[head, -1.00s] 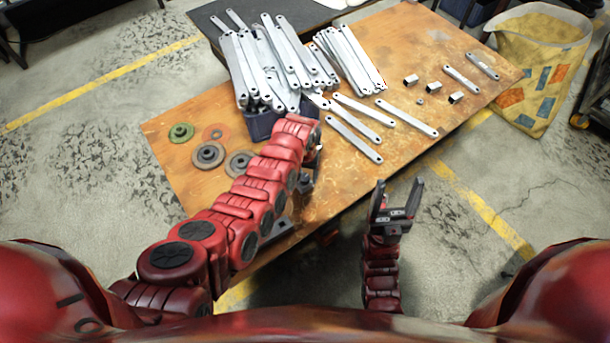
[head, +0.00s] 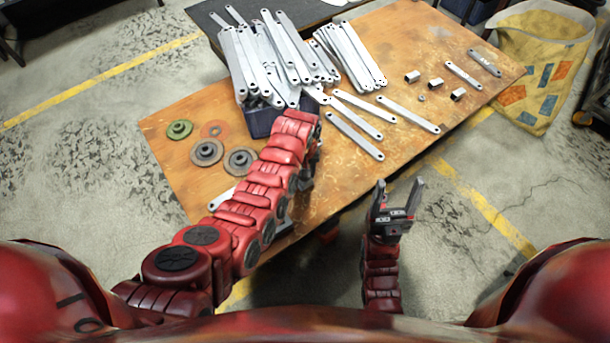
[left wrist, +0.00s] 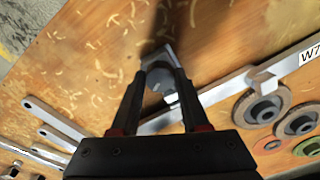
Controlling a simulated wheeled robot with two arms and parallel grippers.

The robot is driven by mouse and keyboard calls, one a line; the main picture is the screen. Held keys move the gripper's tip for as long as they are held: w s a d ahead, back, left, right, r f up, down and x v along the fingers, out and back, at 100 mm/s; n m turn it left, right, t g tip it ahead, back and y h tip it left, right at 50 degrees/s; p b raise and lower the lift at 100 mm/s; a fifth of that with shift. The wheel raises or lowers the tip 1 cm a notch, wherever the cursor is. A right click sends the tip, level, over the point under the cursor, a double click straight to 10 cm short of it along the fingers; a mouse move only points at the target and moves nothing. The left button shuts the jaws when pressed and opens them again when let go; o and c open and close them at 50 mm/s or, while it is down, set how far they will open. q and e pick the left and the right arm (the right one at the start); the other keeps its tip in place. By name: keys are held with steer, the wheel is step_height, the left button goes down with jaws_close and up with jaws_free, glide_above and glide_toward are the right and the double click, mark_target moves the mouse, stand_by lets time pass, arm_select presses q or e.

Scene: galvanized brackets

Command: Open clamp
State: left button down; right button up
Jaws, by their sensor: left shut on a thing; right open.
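The clamp looks like a long flat metal bar (left wrist: 215,94) with a notched jaw and a white "W7" label at its right end, lying along the wooden table in the left wrist view. My left gripper (left wrist: 162,74) is shut on a grey rounded part at the bar's other end. A pale end piece (head: 222,198) shows left of my arm in the head view; my left arm hides most of the rest there. My right gripper (head: 398,192) is open and empty, in front of the table's near edge.
A dark blue bin (head: 262,122) full of galvanized brackets stands at the table's back, with several loose brackets (head: 355,135) to its right. Round discs (head: 207,152) lie at the left. A yellow bag (head: 540,60) stands on the floor at the right.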

arm_select(q)
steer(key=n+b, duration=0.2)
steer(key=n, duration=0.1)
steer(key=n+b, duration=0.1)
steer(key=n, duration=0.3)
steer(key=n+b, duration=0.2)
steer(key=n, duration=0.2)
steer(key=shift+f+b, duration=0.3)
steer(key=shift+b, duration=0.05)
steer(key=shift+r+n, duration=0.1)
steer(key=shift+n, duration=0.8)
steer(key=shift+r+n+b, duration=0.2)
steer(key=shift+n+b, duration=0.2)
steer(key=shift+n, duration=0.2)
steer(key=shift+c, duration=2.4)
jaws_free()
